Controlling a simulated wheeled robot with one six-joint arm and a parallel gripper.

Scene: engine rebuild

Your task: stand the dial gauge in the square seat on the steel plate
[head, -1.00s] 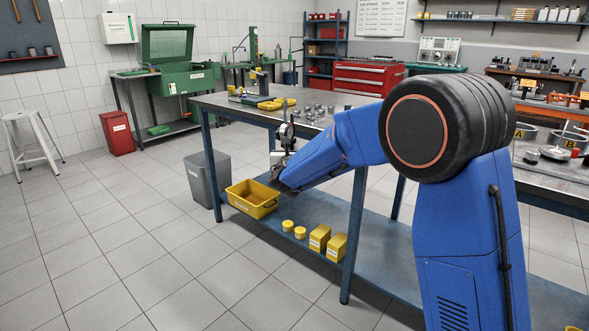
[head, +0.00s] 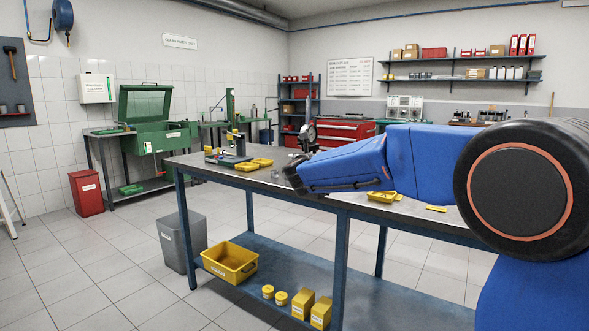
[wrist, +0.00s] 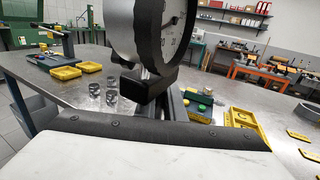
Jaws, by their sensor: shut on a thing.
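The dial gauge (wrist: 148,32) has a round white face and a dark rim, and fills the upper middle of the wrist view, cut off at the top. In the head view the gauge (head: 311,134) stands upright above my gripper (head: 303,157). My gripper is shut on the gauge's lower part; its fingers are partly hidden by the gauge in the wrist view. In the head view the gripper shows in front of the bench top (head: 212,164), and I cannot tell its height above it. I cannot make out the steel plate or its square seat.
A dark fixture (head: 228,158) and small yellow trays (head: 247,167) are on the bench's left end. Several metal cylinders (wrist: 110,98) stand on the bench. Another yellow tray (head: 383,197) lies further right. A yellow bin (head: 230,263) sits on the lower shelf.

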